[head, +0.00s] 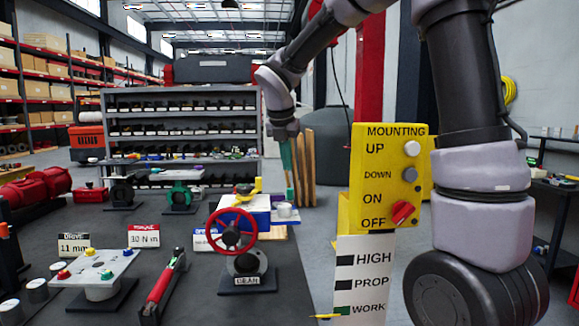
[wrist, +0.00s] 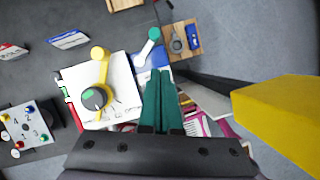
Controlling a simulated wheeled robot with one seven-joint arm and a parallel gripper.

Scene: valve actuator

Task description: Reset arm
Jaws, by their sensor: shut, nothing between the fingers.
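My gripper (head: 290,188) hangs at the end of my arm, above and beyond the right part of the dark table. Its green fingers (wrist: 159,85) are together and hold nothing in the wrist view. In the head view it is just right of a blue-and-white box (head: 243,212) with a yellow lever (head: 247,188) on top. In the wrist view the box top (wrist: 122,85) lies left of the fingers, with the yellow lever (wrist: 101,68) and a dark round knob with a green centre (wrist: 92,97). What lies directly beneath the fingers is partly hidden.
A red handwheel valve (head: 233,232) stands on the table (head: 200,285) near the front. A red torque wrench (head: 163,283) and a numbered plate (head: 98,268) are left of it. A yellow control panel (head: 378,180) with a red switch stands close on the right.

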